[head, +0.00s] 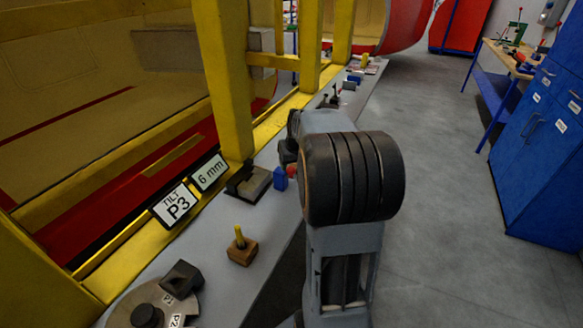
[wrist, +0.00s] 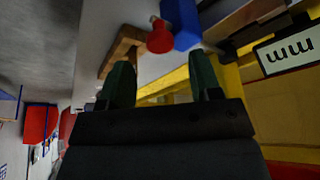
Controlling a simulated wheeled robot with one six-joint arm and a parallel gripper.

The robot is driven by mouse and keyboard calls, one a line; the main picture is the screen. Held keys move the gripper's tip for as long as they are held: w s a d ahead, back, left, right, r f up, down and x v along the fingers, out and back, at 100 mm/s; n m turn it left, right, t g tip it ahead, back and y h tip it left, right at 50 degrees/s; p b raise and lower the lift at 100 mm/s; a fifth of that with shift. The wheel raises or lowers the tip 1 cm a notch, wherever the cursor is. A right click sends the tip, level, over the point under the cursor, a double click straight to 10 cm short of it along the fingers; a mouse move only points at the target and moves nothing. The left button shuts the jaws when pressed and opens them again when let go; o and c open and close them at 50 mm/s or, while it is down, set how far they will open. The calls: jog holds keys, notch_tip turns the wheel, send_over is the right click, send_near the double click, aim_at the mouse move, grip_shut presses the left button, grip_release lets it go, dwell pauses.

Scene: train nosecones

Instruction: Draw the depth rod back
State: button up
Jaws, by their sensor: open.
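A red round knob (wrist: 160,38) shows in the wrist view beside a blue block (wrist: 182,22). It may be the end of the depth rod; the rod's shaft cannot be made out. In the head view the blue block (head: 280,178) stands on the grey ledge, with a bit of the red knob (head: 292,169) beside my arm. My gripper (wrist: 160,77) is open, its two dark green fingers apart with nothing held between them. The knob lies beyond the fingertips, roughly between their lines, apart from both. In the head view my arm hides the gripper.
A wooden piece (wrist: 122,48) lies near the left finger. Signs read "6 mm" (head: 210,172) and "TILT P3" (head: 175,205). A wooden block with a yellow peg (head: 241,252) and a round marked disc (head: 150,306) stand on the ledge. Yellow posts (head: 225,80) rise behind.

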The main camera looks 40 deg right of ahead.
aim_at(291, 169)
jog(key=shift+x, duration=1.95)
jog(key=shift+c, duration=0.3)
grip_shut()
